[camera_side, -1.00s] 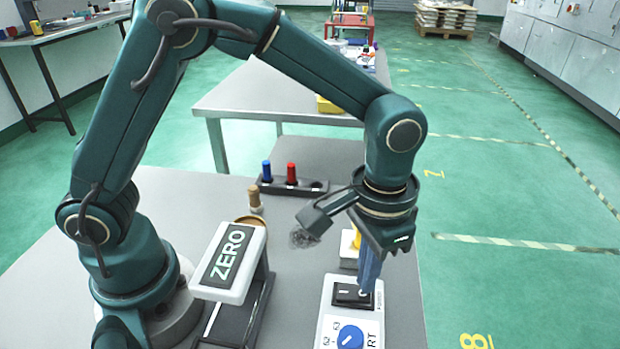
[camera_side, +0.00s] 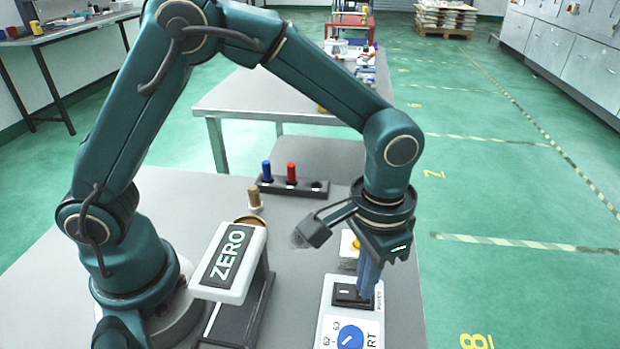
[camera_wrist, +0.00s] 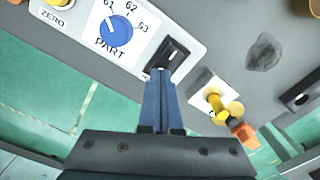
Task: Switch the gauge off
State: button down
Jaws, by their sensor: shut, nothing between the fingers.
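The gauge's control panel (camera_side: 328,313) is a pale box at the table's right side. It bears a black rocker switch (camera_side: 345,293) labelled POWER and a blue PART dial (camera_side: 350,337). In the wrist view the switch (camera_wrist: 174,57) sits right of the dial (camera_wrist: 116,31). My gripper (camera_side: 367,292) is shut and empty, pointing down. Its blue fingertips (camera_wrist: 160,72) are at the near end of the switch in the wrist view and hide part of it. I cannot tell whether they press it. The gauge's ZERO plate (camera_side: 229,262) stands left of the panel.
A dark rack (camera_side: 312,187) holds a blue and a red plug behind. A brown peg (camera_side: 254,197) stands near it. A grey patch (camera_wrist: 264,52) lies on the table.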

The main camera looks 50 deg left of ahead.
jog(key=shift+f, duration=0.15)
jog(key=shift+r, duration=3.55)
